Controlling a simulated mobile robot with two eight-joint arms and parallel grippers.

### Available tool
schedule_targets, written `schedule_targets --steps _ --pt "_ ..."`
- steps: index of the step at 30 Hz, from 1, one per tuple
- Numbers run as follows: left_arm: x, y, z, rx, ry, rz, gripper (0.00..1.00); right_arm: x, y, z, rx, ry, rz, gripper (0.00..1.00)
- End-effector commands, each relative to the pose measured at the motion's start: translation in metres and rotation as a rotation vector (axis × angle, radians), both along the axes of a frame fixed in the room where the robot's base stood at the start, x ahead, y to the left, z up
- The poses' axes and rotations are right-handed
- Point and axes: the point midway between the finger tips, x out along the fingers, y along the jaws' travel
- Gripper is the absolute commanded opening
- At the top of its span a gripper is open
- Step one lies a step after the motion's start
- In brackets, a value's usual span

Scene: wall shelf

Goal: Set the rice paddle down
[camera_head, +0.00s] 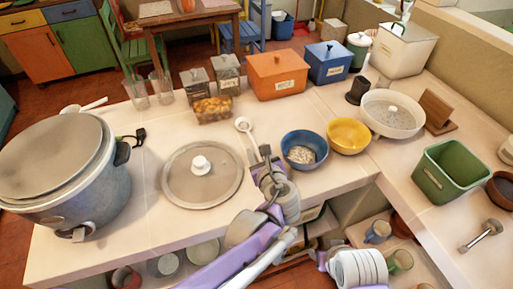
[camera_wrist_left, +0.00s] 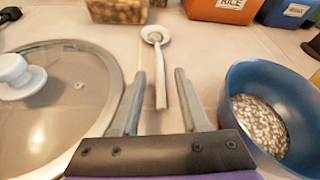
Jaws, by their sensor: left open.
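A white long-handled utensil (camera_head: 243,125), which looks like the rice paddle, lies on the pale counter (camera_head: 205,228). In the left wrist view the paddle (camera_wrist_left: 154,37) has its round head away from me, and its handle runs back between my fingertips. My left gripper (camera_head: 262,157) is open over the handle end, with a finger on either side and a gap to each; it also shows in the left wrist view (camera_wrist_left: 160,75). Whether the fingers touch the counter cannot be told. My right gripper's fingers do not show.
A glass lid (camera_head: 190,185) lies left of the gripper, and a blue bowl (camera_head: 301,159) of grain stands right. A large cooker (camera_head: 62,170) stands at left. Jars and an orange box (camera_head: 277,76) stand behind. Another white utensil (camera_head: 90,105) lies behind the cooker.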

Motion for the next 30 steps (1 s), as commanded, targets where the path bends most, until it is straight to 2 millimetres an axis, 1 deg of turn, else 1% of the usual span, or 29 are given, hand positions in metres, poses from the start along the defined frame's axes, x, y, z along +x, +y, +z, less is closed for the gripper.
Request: schedule_targets --steps 1,6,9,12,15,18,30 --pt "-0.012 -0.004 0.005 -0.001 0.000 -0.004 0.45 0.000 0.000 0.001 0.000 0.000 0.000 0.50" --pt "-0.046 -0.011 0.019 -0.001 0.000 -0.004 0.45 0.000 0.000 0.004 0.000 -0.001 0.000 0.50" --pt "-0.063 -0.015 0.026 0.000 0.000 -0.005 0.45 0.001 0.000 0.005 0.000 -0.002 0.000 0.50" --pt "-0.076 -0.017 0.030 0.001 -0.001 -0.004 0.45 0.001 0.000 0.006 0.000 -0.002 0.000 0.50" --pt "-0.083 -0.018 0.033 0.000 0.000 -0.002 0.45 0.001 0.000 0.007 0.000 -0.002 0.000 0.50" --pt "-0.087 -0.018 0.034 0.000 0.000 -0.001 0.45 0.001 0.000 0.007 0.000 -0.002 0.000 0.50" --pt "-0.087 -0.018 0.034 0.000 0.000 0.000 0.45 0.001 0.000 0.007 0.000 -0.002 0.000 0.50"
